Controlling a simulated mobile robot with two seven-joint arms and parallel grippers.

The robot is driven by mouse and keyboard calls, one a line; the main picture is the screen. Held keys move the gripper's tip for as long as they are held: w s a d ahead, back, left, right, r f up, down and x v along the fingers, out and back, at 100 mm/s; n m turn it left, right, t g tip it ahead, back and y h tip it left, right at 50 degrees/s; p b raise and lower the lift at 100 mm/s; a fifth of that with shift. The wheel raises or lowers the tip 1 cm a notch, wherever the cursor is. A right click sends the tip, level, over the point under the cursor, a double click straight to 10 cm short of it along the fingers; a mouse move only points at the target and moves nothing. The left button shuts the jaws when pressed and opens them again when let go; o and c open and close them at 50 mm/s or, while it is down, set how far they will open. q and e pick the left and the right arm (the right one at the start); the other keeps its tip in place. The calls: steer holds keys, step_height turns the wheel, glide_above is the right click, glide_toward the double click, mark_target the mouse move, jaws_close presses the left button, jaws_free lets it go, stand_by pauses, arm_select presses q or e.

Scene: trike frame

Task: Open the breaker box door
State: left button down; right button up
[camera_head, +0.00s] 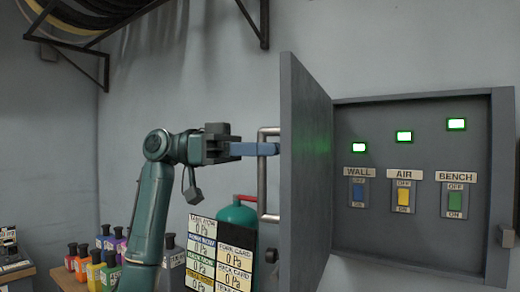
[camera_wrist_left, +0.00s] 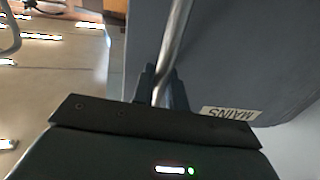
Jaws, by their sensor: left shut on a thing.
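The grey breaker box (camera_head: 425,105) is on the wall at the right of the head view. Its door (camera_head: 305,180) is swung out to the left, so the inside is visible. My left gripper (camera_head: 268,149) is shut on the metal bar handle (camera_head: 262,185) on the outer face of the door. In the left wrist view the handle (camera_wrist_left: 178,40) runs up from between the fingers (camera_wrist_left: 160,88), beside the door face (camera_wrist_left: 230,55) with an upside-down MAINS label (camera_wrist_left: 230,113). My right gripper is not in view.
Inside the box are WALL (camera_head: 358,190), AIR (camera_head: 404,195) and BENCH (camera_head: 455,200) switches under lit green lamps. A green tank (camera_head: 238,215) and a pressure chart (camera_head: 220,255) are below the handle. Colored bottles (camera_head: 95,272) stand at lower left.

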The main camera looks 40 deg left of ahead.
arm_select(q)
steer(key=shift+r, duration=0.1)
steer(key=c, duration=1.5)
jaws_free()
steer(key=shift+a, duration=0.1)
steer(key=b+v, duration=0.1)
steer(key=v, duration=1.2)
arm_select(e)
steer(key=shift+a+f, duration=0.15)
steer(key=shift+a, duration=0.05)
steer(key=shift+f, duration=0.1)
